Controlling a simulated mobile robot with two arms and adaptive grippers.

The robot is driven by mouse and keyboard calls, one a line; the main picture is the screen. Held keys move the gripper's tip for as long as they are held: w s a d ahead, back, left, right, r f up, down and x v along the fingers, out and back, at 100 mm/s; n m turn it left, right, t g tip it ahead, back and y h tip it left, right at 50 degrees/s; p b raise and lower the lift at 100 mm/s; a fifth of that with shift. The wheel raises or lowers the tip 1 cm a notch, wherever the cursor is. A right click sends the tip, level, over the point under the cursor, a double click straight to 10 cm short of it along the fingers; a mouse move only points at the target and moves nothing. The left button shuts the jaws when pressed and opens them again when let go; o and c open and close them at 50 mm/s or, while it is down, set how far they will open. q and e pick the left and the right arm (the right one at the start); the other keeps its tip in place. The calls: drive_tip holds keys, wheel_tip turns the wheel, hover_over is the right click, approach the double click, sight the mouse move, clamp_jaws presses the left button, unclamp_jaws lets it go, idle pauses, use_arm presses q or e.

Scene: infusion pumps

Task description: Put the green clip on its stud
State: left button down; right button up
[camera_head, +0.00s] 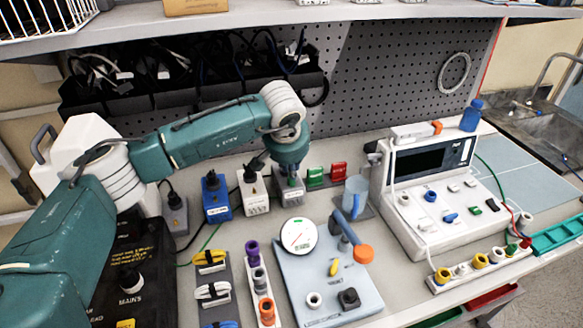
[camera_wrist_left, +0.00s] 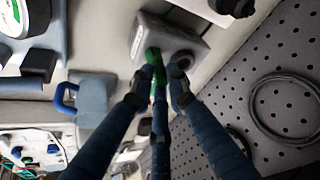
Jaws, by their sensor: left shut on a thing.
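My left gripper (camera_head: 289,174) reaches down over a small grey box (camera_head: 291,194) with a white label near the back of the bench. In the left wrist view the fingers (camera_wrist_left: 157,82) are closed around a slim green clip (camera_wrist_left: 154,58). The clip's far end is at the face of the grey box (camera_wrist_left: 150,38), beside a dark round stud or socket (camera_wrist_left: 183,58). I cannot tell whether the clip is seated on a stud. In the head view the clip is hidden by the gripper and wrist. My right gripper is in neither view.
A green block (camera_head: 315,177) and a red block (camera_head: 339,171) stand just right of the grey box, near a clear jug (camera_head: 355,195). A white box (camera_head: 253,192) and a blue box (camera_head: 215,198) stand left. A large console (camera_head: 430,190) is at right. The pegboard (camera_head: 400,75) rises behind.

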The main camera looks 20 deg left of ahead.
use_arm(q)
drive_tip(key=c, duration=1.1)
unclamp_jaws()
drive_tip(key=shift+r+p, duration=1.75)
drive_tip(key=shift+r, duration=1.8)
